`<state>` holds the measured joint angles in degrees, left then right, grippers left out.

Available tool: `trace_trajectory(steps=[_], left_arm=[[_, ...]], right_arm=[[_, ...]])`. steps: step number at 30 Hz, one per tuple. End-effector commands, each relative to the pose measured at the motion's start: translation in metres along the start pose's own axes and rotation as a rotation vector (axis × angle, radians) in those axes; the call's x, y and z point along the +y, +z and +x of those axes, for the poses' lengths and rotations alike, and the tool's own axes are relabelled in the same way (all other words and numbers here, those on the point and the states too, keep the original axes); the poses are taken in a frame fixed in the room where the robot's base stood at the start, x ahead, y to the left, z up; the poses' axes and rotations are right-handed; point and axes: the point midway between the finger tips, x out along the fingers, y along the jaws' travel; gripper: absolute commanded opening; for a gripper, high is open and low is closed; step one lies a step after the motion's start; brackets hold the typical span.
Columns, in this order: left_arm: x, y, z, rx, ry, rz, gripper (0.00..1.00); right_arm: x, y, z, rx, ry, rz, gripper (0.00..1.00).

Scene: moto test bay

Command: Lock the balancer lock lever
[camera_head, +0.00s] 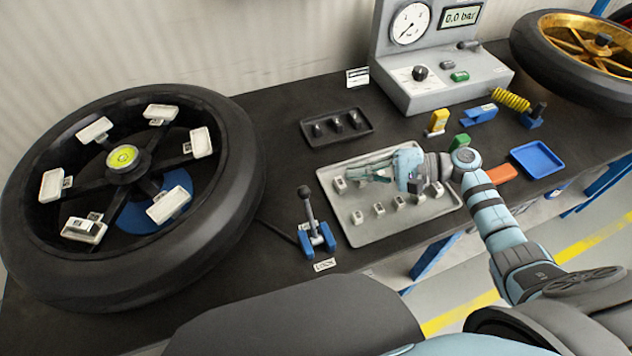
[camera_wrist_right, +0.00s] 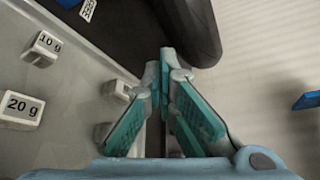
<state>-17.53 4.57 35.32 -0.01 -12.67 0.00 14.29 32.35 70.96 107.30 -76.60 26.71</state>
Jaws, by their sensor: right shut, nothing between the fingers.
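The balancer lock lever (camera_head: 308,204) is a grey rod with a dark round knob, held in a blue bracket (camera_head: 317,243) beside the wheel. It stands nearly upright, with its knob tipped slightly left. A white label reading LOCK (camera_head: 325,265) lies in front of the bracket. My right gripper (camera_head: 354,174) is over the grey weight tray, to the right of the lever and apart from it. In the right wrist view its teal fingers (camera_wrist_right: 166,75) meet at the tips with nothing between them. My left gripper is not in view.
A wheel (camera_head: 240,150) with several white labelled weights on it fills the left. The grey tray (camera_head: 375,232) holds several small weights; blocks marked 10 g (camera_wrist_right: 42,48) and 20 g (camera_wrist_right: 20,108) show close up. A gauge unit (camera_head: 440,88) stands at the back.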

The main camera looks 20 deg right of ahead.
Motion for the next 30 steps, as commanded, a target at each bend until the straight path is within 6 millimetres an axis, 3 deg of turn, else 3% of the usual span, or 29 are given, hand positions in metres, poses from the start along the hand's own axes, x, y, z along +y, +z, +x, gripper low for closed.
trace_trajectory(steps=[8,19,24,30], left_arm=[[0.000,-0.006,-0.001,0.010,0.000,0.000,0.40],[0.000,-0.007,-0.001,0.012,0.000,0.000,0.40],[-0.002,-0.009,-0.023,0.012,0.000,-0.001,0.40],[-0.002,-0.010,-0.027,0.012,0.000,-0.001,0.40]], right_arm=[[0.000,0.001,0.021,-0.001,-0.002,0.001,0.00],[-0.001,0.001,0.099,-0.001,-0.003,0.001,0.00],[-0.003,0.028,0.089,0.002,0.002,0.000,0.00],[0.000,0.038,0.086,0.002,0.001,0.001,0.00]])
